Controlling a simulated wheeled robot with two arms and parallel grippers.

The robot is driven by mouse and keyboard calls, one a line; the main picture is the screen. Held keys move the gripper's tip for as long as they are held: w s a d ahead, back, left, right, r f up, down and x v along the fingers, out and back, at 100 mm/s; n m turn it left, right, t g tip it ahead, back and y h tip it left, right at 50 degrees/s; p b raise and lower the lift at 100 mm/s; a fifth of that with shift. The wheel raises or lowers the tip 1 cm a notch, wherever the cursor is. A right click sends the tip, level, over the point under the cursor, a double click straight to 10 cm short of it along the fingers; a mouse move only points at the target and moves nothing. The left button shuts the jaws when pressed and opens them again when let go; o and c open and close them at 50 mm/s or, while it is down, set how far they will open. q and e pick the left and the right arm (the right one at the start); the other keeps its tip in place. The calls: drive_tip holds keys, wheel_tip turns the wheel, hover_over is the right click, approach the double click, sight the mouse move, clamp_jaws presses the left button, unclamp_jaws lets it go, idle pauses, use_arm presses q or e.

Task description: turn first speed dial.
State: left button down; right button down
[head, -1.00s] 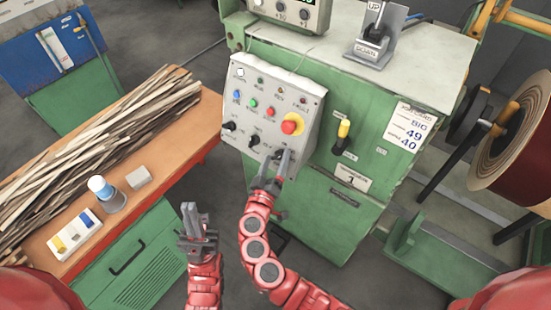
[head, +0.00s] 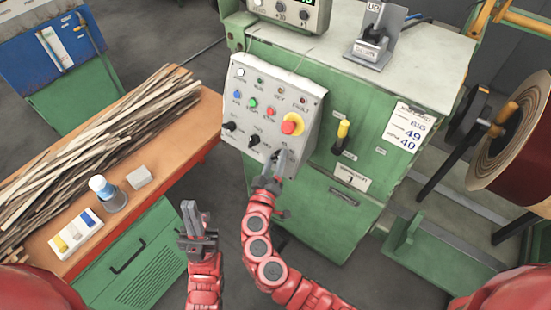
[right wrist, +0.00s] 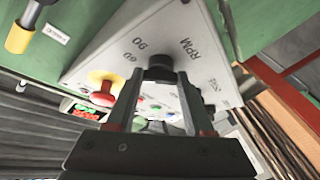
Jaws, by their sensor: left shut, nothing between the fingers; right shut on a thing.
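The grey control panel (head: 272,105) is on the front of the green machine. Two black dials, a left one (head: 230,126) and a middle one (head: 254,140), show along its lower edge. My right gripper (head: 281,158) is at the panel's lower right corner and hides the third dial in the head view. In the right wrist view, its fingers (right wrist: 158,85) are shut on a black speed dial (right wrist: 158,67), beside the printed marks RPM, 60 and 90. My left gripper (head: 193,210) is shut and empty, pointing up, away from the panel.
A red emergency button (head: 290,125) with a yellow ring sits just above the right gripper. A yellow-handled lever (head: 342,137) stands to the right of the panel. An orange bench (head: 165,155) with wooden strips is at the left. Open floor lies between bench and machine.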

drive_tip(key=n+y+p, duration=0.1)
drive_tip(key=n+p, duration=0.1)
drive_tip(key=n+g+y+p, duration=0.1)
drive_tip(key=n+p, duration=0.2)
drive_tip(key=n+g+y+p, duration=0.1)
drive_tip(key=n+p, duration=0.1)
drive_tip(key=p, duration=0.1)
drive_tip(key=shift+d+r, duration=0.15)
drive_tip(key=shift+r, duration=0.25)
drive_tip(key=shift+f+n+g+p, duration=0.25)
drive_tip(key=shift+n+g+p, duration=0.35)
drive_tip(key=shift+n+p, duration=0.55)
drive_tip(key=shift+c, duration=1.4)
unclamp_jaws()
drive_tip(key=b+v, duration=0.6)
drive_tip(key=v, duration=1.1)
drive_tip(key=shift+s, duration=0.3)
